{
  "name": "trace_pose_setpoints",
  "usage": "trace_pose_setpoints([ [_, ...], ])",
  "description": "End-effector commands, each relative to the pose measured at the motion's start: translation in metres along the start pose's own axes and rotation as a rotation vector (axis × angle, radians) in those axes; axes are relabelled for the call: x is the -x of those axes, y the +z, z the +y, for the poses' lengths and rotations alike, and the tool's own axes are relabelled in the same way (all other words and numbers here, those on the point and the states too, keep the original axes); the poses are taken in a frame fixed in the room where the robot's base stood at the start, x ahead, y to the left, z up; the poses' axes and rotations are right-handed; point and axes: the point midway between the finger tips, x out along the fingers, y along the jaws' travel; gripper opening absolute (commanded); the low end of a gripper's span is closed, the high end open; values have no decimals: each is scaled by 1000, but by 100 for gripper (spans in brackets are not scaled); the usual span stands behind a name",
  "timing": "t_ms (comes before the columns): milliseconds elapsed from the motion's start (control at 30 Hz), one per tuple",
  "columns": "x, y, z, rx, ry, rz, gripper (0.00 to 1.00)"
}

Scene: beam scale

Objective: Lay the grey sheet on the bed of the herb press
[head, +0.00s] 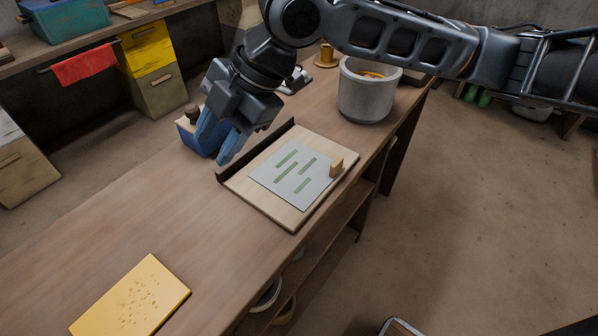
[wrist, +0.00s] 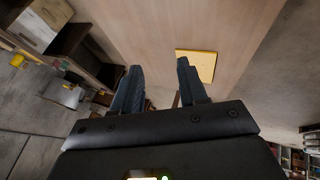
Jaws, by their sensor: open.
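The grey sheet (head: 276,181), with several green strips on it, lies flat on a pale wooden board (head: 297,216) that looks like the bed of the herb press. A dark raised strip (head: 262,148) runs along the board's far left edge. A small wooden block (head: 336,167) stands at the sheet's right corner. My gripper (head: 211,150) is open and empty, to the left of the board and apart from the sheet. Its two blue fingers also show in the wrist view (wrist: 159,67), with nothing between them.
A grey pot (head: 364,97) stands beyond the board. A yellow speckled board (head: 110,311) lies at the table's near left, also in the wrist view (wrist: 204,65). The table between the boards is clear.

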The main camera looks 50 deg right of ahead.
Motion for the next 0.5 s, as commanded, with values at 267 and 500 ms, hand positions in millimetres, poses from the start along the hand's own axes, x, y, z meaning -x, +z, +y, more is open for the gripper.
trace_pose_setpoints([
  [267,45,133,-77,-21,-301,-341,43],
  [500,66,169,-107,-47,-406,-431,43],
])
